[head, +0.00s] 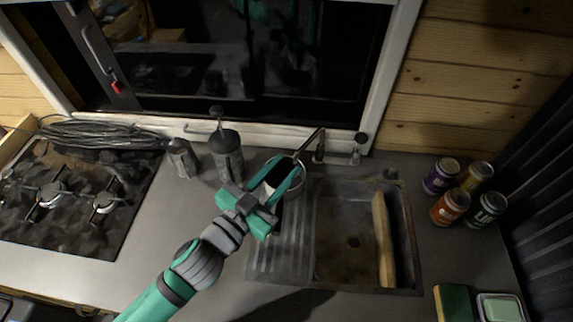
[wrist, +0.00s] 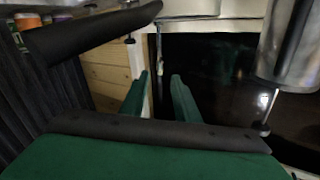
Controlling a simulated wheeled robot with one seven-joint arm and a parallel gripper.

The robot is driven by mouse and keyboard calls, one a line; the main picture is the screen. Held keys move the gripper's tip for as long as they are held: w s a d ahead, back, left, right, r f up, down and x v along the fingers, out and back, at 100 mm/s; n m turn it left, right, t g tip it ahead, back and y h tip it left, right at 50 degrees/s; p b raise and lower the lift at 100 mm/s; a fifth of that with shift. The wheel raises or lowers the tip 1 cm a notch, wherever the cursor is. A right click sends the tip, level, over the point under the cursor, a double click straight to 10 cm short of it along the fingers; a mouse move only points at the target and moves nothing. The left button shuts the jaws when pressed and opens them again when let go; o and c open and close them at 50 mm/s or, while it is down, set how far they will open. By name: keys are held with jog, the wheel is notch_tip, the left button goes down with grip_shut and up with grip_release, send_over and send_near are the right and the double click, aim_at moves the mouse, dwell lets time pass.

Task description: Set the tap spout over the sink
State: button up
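The tap (head: 319,150) stands behind the sink, near the window sill. Its thin dark spout (head: 309,141) slants down and left, pointing away from the basin. The sink (head: 338,232) is a dark rectangular basin right of the ribbed drainboard (head: 281,240). My gripper (head: 286,168) is above the back of the drainboard, with its fingertips beside the spout's lower left end; I cannot tell if they touch. In the wrist view my gripper (wrist: 160,90) is open, with nothing between the fingers.
A board (head: 382,240) lies in the sink. Several cans (head: 450,207) stand to its right. A grey pump bottle (head: 227,155) and a smaller jar (head: 182,158) stand left of my gripper. A round white-rimmed thing (head: 300,182) is partly hidden behind my fingers. The hob (head: 75,200) is far left.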

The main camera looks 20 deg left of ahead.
grip_shut()
jog(key=shift+w+a+r+m, duration=0.15)
jog(key=shift+r+m, duration=0.2)
jog(key=shift+m, duration=0.25)
notch_tip(320, 180, up, 7)
jog(key=a+m+t+h, duration=0.15)
jog(key=m+h, duration=0.35)
jog(key=m, duration=2.3)
jog(key=a+f+m+g+y, duration=0.1)
jog(key=a+f+m+g, duration=0.15)
jog(key=m, duration=1.15)
jog(key=a+f+m+g, duration=0.15)
jog(key=f+m, duration=0.25)
jog(key=m, duration=0.9)
jog(key=x, duration=0.9)
jog(key=shift+w+d+f+m, duration=0.2)
jog(key=shift+f+m, duration=0.1)
jog(key=shift+f, duration=0.05)
